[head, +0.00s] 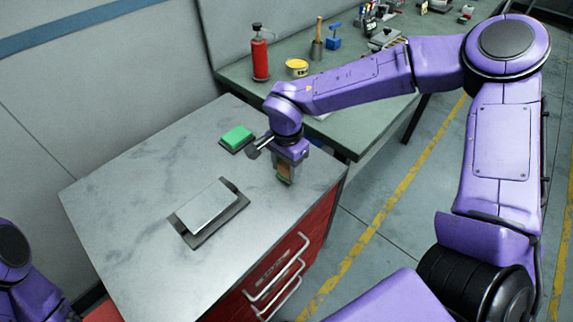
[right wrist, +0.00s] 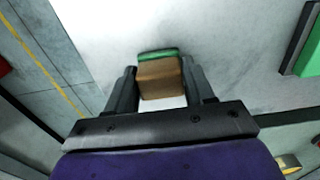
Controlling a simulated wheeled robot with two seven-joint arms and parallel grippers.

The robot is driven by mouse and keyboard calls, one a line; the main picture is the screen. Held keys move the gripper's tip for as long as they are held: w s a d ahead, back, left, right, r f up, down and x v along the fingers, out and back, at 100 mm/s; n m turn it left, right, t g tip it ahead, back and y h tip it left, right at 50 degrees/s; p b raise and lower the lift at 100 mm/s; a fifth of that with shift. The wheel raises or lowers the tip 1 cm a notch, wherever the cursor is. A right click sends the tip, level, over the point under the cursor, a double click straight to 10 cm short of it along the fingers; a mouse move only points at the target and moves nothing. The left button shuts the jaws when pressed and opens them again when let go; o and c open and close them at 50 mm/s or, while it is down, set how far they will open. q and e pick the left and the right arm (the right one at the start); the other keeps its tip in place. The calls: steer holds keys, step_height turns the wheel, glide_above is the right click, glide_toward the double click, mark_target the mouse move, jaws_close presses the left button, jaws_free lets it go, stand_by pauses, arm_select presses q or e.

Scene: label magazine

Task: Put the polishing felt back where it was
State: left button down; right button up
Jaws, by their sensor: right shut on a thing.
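My right gripper (head: 287,165) is shut on a small brown block with a green layer along one end, which I take to be the polishing felt (head: 284,174). In the right wrist view the felt (right wrist: 159,78) sits between the two dark fingers of the gripper (right wrist: 161,88). The gripper points down at the right part of the grey marbled top (head: 130,190). I cannot tell whether the felt touches that top. My left gripper is not in view; only part of my left arm shows at the left edge.
A green block (head: 237,136) lies on a dark base behind and left of the gripper. A silver block (head: 205,206) rests on a dark plate nearer the front. A green bench (head: 345,130) behind holds a red bottle (head: 260,55), a yellow tin (head: 297,67) and tools.

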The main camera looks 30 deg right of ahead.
mark_target(287, 166)
steer(key=shift+s+f, duration=0.1)
steer(key=shift+f, duration=0.05)
steer(key=o, duration=1)
step_height(287, 166, up, 12)
steer(key=shift+r+b, duration=0.2)
steer(key=shift+b, duration=0.1)
steer(key=shift+f, duration=0.1)
